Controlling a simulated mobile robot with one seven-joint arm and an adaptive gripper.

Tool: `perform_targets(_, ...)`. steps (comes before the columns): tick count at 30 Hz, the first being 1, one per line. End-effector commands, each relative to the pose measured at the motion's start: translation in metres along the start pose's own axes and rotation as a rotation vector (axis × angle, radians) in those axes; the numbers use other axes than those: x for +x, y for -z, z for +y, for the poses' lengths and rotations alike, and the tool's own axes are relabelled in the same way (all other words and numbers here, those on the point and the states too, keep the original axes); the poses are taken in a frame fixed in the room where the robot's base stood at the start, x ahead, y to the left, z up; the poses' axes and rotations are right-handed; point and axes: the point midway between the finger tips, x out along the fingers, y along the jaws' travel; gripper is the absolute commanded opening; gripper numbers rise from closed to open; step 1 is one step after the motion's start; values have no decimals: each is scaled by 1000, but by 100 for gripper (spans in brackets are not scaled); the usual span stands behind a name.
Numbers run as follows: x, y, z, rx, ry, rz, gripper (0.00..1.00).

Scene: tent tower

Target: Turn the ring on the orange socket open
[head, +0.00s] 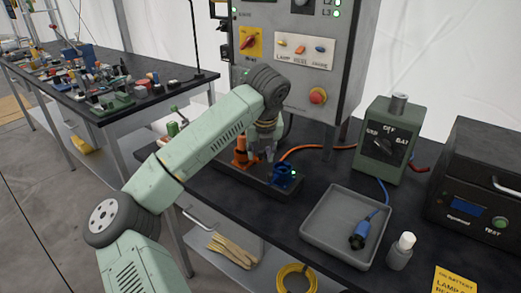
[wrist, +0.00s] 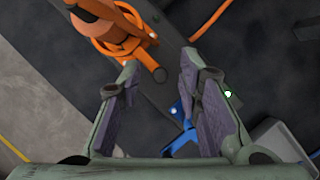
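The orange socket (head: 240,156) stands upright on a dark strip on the bench, just left of my gripper in the head view. In the wrist view, the orange socket (wrist: 112,28) is at the upper left, with its round orange ring around a dark centre. An orange arm with a knob (wrist: 150,62) sticks out from it toward the space between my fingertips. My gripper (head: 262,154) points down beside the socket. In the wrist view my gripper (wrist: 158,65) has its two fingers apart, with nothing held between them. I cannot tell whether a finger touches the knob.
A blue socket (head: 283,177) stands to the right on the same strip. An orange cable (head: 315,148) runs behind. A grey tray (head: 335,222) holds a blue plug (head: 357,240). A green switch box (head: 385,140) and a control panel (head: 300,55) stand behind.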

Motion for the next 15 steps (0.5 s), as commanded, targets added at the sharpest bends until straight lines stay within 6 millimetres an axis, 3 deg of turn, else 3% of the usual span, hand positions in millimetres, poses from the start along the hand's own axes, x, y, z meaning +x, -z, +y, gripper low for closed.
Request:
perform_targets(3,0,0,0,0,0,0,31)
perform_targets(15,0,0,0,0,0,1,4)
